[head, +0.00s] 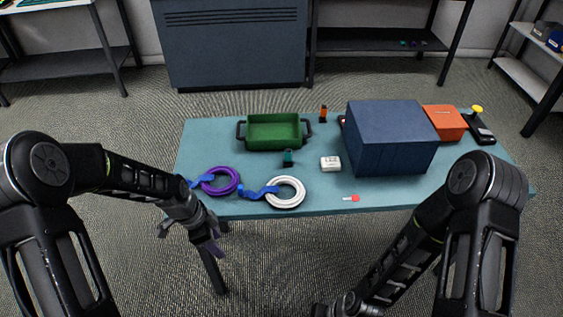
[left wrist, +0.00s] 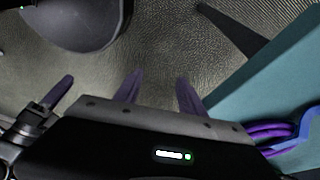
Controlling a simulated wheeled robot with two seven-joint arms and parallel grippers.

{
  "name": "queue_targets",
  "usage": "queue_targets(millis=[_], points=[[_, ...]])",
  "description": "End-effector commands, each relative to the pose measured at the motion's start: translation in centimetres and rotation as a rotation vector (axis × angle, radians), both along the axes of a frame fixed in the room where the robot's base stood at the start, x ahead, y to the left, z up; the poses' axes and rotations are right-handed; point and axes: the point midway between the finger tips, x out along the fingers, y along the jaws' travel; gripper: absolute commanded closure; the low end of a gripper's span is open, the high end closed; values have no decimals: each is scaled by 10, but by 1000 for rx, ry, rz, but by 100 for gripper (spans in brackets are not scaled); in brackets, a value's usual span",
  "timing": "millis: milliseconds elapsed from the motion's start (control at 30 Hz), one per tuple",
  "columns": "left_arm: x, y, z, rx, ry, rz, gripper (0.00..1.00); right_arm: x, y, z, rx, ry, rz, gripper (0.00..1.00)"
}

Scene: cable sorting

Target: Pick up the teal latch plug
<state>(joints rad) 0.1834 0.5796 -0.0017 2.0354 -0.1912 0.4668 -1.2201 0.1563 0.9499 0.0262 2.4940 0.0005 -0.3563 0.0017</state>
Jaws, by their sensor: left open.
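The teal latch plug (head: 289,158) is a small dark teal block on the table, just in front of the green tray. My left gripper (head: 207,243) is open and empty. It hangs off the table's front left edge, over the floor, well to the left of and nearer than the plug. In the left wrist view its two purple fingers (left wrist: 158,92) stand apart with only floor between them, and the plug does not show there. My right arm reaches down to the bottom edge of the head view, where its gripper's jaws cannot be made out.
On the blue-green table (head: 330,205) lie a purple cable coil (head: 234,181) and a white coil (head: 299,193) with blue straps. The green tray (head: 275,146) is behind. A white block (head: 330,163), large blue box (head: 390,150), orange box (head: 447,128) and red tag (head: 354,198) stand rightward.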

Motion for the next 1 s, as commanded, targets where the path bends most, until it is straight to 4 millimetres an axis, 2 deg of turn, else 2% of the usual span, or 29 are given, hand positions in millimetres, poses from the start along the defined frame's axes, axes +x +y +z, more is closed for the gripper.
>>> queue_targets(millis=[33, 167, 267, 400, 500, 600, 700, 933, 1000], points=[[-10, -11, -19, -17, 22, 59, 53, 0, 0, -7, 0, 0, 0, 64], [-35, -39, -56, -62, 79, 260, 53, 0, 0, -16, 1, -1, 1, 64], [-63, -63, -89, -98, 142, 458, 53, 0, 0, -26, 1, -2, 0, 64], [-117, -96, -134, -141, 260, 801, 53, 1, 0, -41, 1, -4, 1, 64], [-153, -112, -155, -157, 336, 1040, 53, 1, 0, -49, 1, -5, 0, 64], [-175, -119, -164, -164, 380, 1194, 53, 1, 0, -53, 2, -5, 0, 64], [-184, -122, -166, -167, 397, 1268, 53, 1, 0, -53, 2, -6, 1, 64], [-185, -122, -166, -169, 400, 1284, 53, 1, 0, -52, 2, -6, 1, 64], [-185, -122, -166, -169, 400, 1283, 57, 1, 0, -52, 2, -6, 1, 64]])
